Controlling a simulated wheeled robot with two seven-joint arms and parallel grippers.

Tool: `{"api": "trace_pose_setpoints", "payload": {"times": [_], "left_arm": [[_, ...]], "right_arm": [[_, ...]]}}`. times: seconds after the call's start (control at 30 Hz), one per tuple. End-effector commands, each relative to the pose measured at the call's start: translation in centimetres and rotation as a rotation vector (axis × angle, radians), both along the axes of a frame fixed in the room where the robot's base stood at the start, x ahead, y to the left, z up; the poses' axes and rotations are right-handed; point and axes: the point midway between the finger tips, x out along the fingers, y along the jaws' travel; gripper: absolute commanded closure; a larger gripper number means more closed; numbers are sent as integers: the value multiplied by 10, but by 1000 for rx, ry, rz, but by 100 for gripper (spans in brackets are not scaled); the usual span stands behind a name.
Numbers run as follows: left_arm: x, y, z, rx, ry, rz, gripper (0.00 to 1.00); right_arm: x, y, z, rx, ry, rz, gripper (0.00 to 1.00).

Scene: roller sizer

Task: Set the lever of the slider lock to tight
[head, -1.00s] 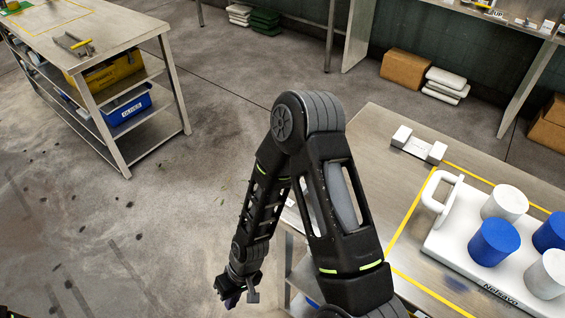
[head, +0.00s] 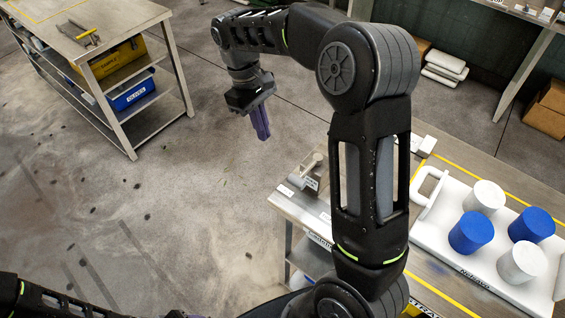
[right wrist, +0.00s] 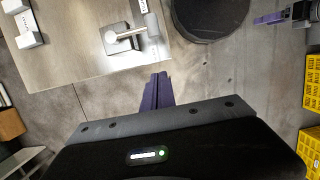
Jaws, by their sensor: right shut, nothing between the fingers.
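What looks like the slider lock (head: 311,166) is a small grey fitting at the near left corner of the right-hand bench, partly behind my right arm. In the right wrist view this fitting (right wrist: 118,42) shows a block and a pale bar-like lever across it; I cannot read its setting. My right gripper (head: 261,122) has purple fingers pointing down, shut and empty, over the floor left of the bench. In the right wrist view its fingers (right wrist: 158,90) are below the fitting, apart from it. My left gripper (right wrist: 268,19) seems to show at the top right there; its opening is unclear.
A white tray (head: 448,249) with blue and white cylinders stands on the bench (head: 440,283). A white bracket (head: 426,147) sits behind my right arm. A shelved steel table (head: 118,22) stands at the back left. The floor between is clear.

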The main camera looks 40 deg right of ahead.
Motion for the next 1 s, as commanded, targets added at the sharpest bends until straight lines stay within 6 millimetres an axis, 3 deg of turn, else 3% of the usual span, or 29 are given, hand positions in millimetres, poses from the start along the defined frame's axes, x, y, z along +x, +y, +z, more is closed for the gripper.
{"api": "trace_pose_setpoints", "payload": {"times": [0.27, 0.67, 0.73, 0.8, 1.0], "left_arm": [[1, -2, -16, -3, -7, 0, 38], [7, -7, -79, -19, -33, -6, 38], [6, -7, -63, -18, -31, -5, 38], [6, -7, -60, -18, -31, -5, 38], [5, -6, -53, -16, -27, -5, 38]], "right_arm": [[-3, -1, -17, 1, 1, -2, 100], [-19, -6, -86, 2, 2, -3, 100], [-23, -7, -88, 1, 6, -2, 100], [-27, -8, -98, 1, 3, -2, 100], [-54, -16, -96, 1, 1, -1, 100]]}}
